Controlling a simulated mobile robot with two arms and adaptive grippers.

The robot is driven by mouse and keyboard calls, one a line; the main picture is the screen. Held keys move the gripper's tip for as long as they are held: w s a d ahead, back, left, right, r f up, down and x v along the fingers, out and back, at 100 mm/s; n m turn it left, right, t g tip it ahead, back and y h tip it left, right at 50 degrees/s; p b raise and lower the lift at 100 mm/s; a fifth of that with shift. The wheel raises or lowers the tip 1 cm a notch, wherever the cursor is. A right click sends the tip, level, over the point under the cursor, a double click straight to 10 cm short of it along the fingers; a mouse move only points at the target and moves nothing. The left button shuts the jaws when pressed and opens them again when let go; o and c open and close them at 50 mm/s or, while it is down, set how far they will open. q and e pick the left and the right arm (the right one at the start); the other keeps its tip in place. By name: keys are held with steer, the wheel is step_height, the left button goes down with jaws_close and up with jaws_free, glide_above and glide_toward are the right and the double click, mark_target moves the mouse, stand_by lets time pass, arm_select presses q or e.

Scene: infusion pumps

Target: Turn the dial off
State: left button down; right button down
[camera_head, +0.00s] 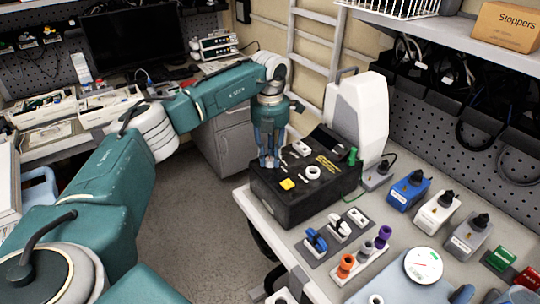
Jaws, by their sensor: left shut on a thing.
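A black infusion-pump box (310,203) stands on the light worktop, with a yellow button (287,184), a white round knob (313,172) and a white switch (301,147) on its top. My left gripper (269,162) comes down from above onto the box's far left part. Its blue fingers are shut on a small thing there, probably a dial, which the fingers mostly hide. I cannot tell how that dial is turned. My right gripper is not in view.
A white upright device (357,118) stands behind the box. Blue and white switches (316,240), orange and purple knobs (347,264), and a round gauge (423,265) lie on the worktop (262,217) in front. Several connector boxes (408,191) line the right. Bare floor (207,215) lies left of the worktop.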

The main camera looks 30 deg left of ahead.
mark_target(270, 158)
arm_select(q)
steer(key=shift+w+r+n, duration=0.15)
steer(key=shift+r+n, duration=0.05)
steer(key=shift+n, duration=0.1)
steer(key=c, duration=1.4)
jaws_free()
steer(key=shift+c, duration=0.2)
steer(key=shift+f, duration=0.1)
step_height(270, 158, up, 12)
